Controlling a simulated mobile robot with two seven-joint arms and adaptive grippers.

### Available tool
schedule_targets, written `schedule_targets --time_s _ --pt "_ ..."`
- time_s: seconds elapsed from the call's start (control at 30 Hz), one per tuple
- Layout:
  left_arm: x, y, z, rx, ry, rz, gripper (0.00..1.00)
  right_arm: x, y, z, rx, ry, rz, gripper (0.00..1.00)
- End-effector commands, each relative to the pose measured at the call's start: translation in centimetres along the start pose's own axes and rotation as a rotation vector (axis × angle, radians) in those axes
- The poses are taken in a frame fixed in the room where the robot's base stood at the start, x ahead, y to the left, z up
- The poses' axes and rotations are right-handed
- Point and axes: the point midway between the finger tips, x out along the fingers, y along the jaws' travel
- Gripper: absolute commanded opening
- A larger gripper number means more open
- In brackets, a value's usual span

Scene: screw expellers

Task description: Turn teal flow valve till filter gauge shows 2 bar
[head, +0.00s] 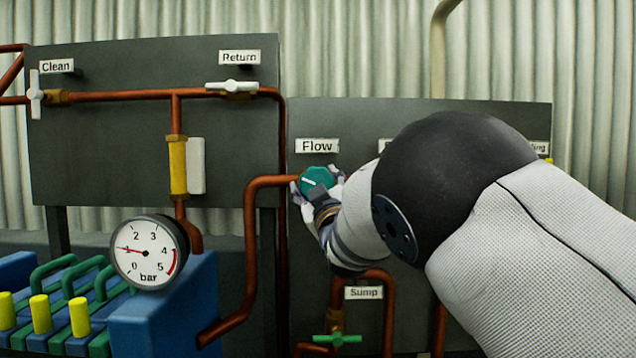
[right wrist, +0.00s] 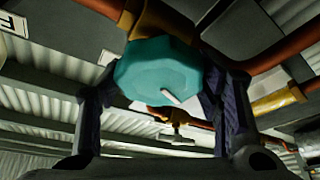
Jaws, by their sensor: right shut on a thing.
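The teal flow valve (head: 318,180) is a faceted knob with a white mark, below the "Flow" label (head: 317,146) on the grey panel. My right gripper (head: 317,188) is shut on it, a finger on either side. In the right wrist view, the teal knob (right wrist: 158,68) sits between the two dark fingers (right wrist: 165,85), its white mark towards the lower right. The round filter gauge (head: 149,252) on the left has its red needle pointing left, at about 1 bar. My left gripper is not in view.
Copper pipes run around the knob, with one (head: 250,240) just left of it. A green sump valve (head: 337,340) is below. White Clean (head: 35,95) and Return (head: 231,87) handles are upper left. A blue block with green tubes and yellow caps (head: 79,317) stands lower left.

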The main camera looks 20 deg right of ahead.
Motion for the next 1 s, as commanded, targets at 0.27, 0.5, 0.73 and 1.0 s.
schedule_targets --time_s 0.27,0.5,0.73,1.0 --pt "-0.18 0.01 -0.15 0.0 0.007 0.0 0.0 -0.01 0.0 0.14 -0.127 -0.003 -0.052 0.32" --pt "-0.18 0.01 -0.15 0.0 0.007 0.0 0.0 -0.01 -0.04 0.24 -0.177 -0.004 -0.073 0.32" --pt "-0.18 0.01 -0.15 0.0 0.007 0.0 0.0 -0.01 -0.06 0.26 -0.184 -0.004 -0.077 0.32" --pt "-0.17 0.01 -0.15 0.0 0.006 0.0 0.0 -0.01 -0.07 0.26 -0.183 -0.004 -0.077 0.73"
